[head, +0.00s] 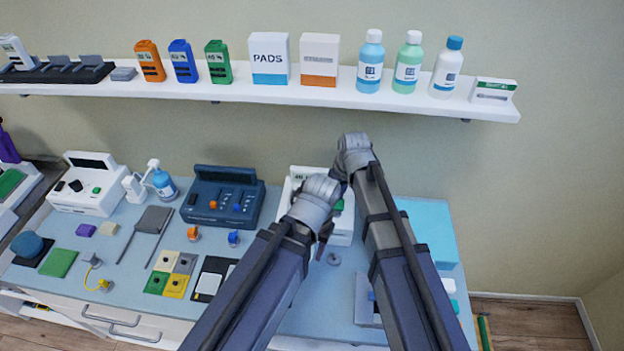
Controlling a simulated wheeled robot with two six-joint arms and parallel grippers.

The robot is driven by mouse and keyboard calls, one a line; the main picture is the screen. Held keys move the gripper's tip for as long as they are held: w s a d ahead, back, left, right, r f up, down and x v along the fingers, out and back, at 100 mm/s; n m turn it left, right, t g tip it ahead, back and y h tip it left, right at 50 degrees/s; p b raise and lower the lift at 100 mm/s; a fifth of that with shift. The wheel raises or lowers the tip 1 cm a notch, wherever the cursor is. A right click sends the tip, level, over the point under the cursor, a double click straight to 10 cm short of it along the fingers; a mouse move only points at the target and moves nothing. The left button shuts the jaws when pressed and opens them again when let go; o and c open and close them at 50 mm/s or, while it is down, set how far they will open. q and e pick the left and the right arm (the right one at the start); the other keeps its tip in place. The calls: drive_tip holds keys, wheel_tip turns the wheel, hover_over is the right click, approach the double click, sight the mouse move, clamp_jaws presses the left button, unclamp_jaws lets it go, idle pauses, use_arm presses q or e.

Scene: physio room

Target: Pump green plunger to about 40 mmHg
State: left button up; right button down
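A white device (343,228) stands at the back of the blue counter, largely covered by my arms. A small green part shows on it between the arms, but I cannot tell whether this is the plunger. No pressure reading is legible. My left gripper (323,238) is at the front of the device; only a dark part of it shows below the wrist. My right arm reaches past the device's right side, with its wrist above the device's back. The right gripper is hidden behind the arms, so its fingers and any contact cannot be seen.
A dark blue device (223,194) stands left of the white one. A pump bottle (163,182) and a white unit (88,186) are farther left. A small grey round piece (333,259) lies in front. A loaded shelf (270,92) runs above the counter.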

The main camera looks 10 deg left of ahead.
drive_tip(key=shift+r+p, duration=2.4)
drive_tip(key=shift+r, duration=0.15)
use_arm(q)
wheel_tip(320, 180, up, 5)
drive_tip(key=shift+f, duration=0.1)
use_arm(e)
drive_tip(key=shift+f, duration=0.1)
